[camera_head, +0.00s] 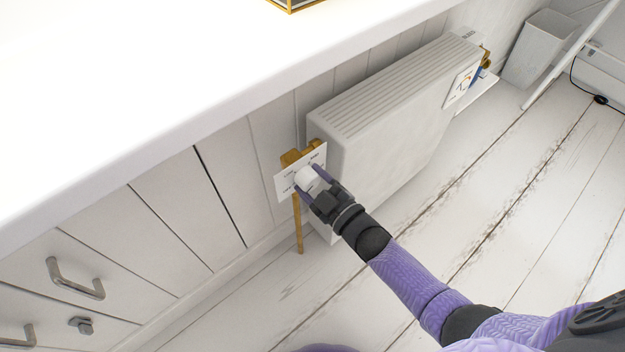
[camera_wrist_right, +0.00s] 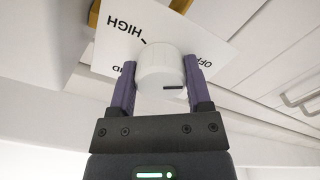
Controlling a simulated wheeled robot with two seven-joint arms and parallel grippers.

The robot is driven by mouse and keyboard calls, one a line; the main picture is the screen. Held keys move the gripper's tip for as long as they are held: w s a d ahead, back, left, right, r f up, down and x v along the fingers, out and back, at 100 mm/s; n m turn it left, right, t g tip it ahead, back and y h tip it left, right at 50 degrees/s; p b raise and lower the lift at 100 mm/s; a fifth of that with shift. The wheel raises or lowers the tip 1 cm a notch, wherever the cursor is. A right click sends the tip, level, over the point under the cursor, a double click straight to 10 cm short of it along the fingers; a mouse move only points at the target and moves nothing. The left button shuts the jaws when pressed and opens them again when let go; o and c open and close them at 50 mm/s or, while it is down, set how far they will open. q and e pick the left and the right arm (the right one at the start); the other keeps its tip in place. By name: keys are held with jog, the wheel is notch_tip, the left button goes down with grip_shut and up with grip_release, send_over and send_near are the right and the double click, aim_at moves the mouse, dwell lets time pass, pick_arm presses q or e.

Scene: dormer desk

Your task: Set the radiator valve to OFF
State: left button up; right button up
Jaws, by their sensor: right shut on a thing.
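The radiator valve's white knob (camera_head: 305,178) stands in front of a white label plate (camera_head: 286,187) at the near end of the white radiator (camera_head: 385,115). My right gripper (camera_head: 311,182) is shut on the knob. In the right wrist view the knob (camera_wrist_right: 160,67) sits between the two purple fingers of the gripper (camera_wrist_right: 160,78). A dark mark shows on the knob's side, toward the right finger. The plate (camera_wrist_right: 197,47) reads HIGH at upper left and OFF at right, with another word partly hidden. My left gripper is not in view.
A brass fitting and pipe (camera_head: 298,225) run beside the plate. A white counter (camera_head: 130,95) overhangs drawers with metal handles (camera_head: 75,280) at left. A second dial plate (camera_head: 460,86) is at the radiator's far end. The plank floor (camera_head: 480,200) is mostly clear.

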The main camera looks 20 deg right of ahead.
jog(key=o, duration=1)
jog(key=shift+o, duration=1.3)
jog(key=shift+s+d, duration=0.1)
jog(key=shift+s, duration=0.2)
pick_arm(q)
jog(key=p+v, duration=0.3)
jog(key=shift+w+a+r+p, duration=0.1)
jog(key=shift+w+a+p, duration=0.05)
jog(key=shift+p, duration=0.15)
pick_arm(e)
jog(key=v, duration=0.9)
jog(key=shift+s, duration=0.15)
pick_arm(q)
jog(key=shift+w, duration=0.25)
